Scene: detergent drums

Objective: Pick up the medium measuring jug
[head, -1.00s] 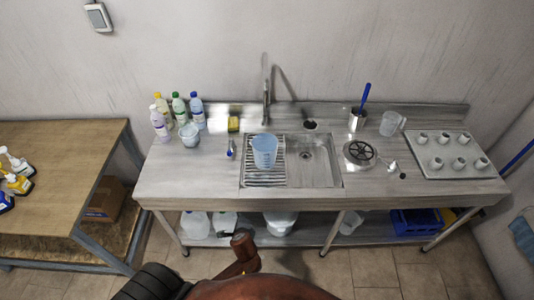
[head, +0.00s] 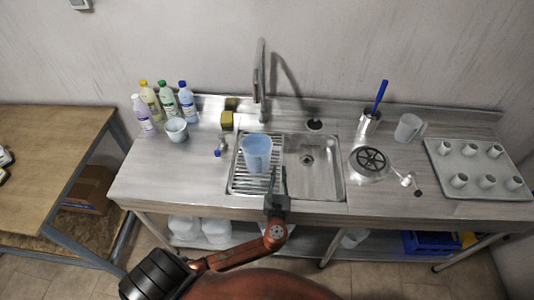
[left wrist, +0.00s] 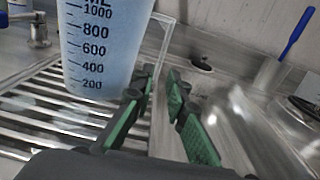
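A translucent blue measuring jug (head: 257,153) stands upright on the slatted rack over the left part of the sink. In the left wrist view the jug (left wrist: 100,45) fills the upper left and shows printed marks from 200 to 1000; its top is cut off. A small pale jug (head: 176,130) stands by the bottles, and a clear jug (head: 408,128) stands at the right. I cannot tell by label which is medium. My left gripper (head: 278,178) is open and empty at the blue jug's right front, fingers beside it. The left wrist view shows the finger gap (left wrist: 163,95). My right gripper is not in view.
A tall faucet (head: 260,75) rises behind the sink (head: 325,180). Several bottles (head: 167,98) stand at the back left, with a yellow sponge (head: 227,120) nearer the sink. A tray of cups (head: 440,175) lies at the right. The left front counter is clear.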

